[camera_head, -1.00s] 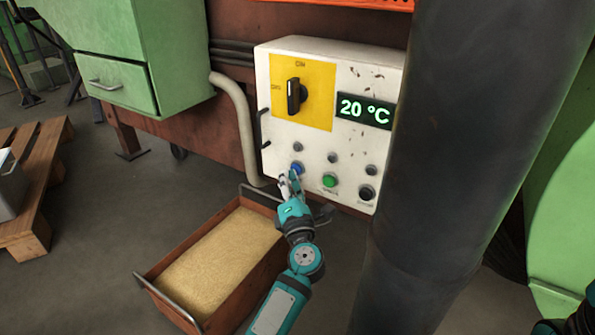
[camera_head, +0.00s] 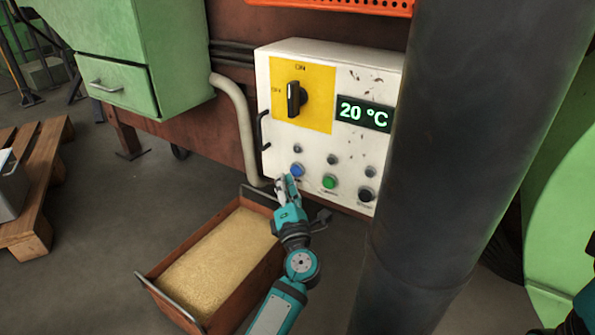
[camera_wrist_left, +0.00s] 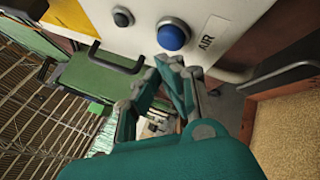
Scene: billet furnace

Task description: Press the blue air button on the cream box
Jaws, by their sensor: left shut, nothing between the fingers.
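The cream box (camera_head: 338,60) stands against the brown wall, with a yellow switch panel and a lit "20 °C" display. Its blue air button (camera_head: 297,170) is at the lower left of its face; in the left wrist view the blue button (camera_wrist_left: 173,35) sits beside the label "AIR". My left gripper (camera_head: 287,180) is shut and empty, just below and slightly left of the blue button. In the left wrist view its fingertips (camera_wrist_left: 172,64) are below the button, with a small gap between them in the picture.
A green button (camera_head: 329,181) and a black button (camera_head: 366,195) sit to the right of the blue one. A dark column (camera_head: 450,150) stands in front at right. A brown tray of yellow grains (camera_head: 183,318) lies on the floor below.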

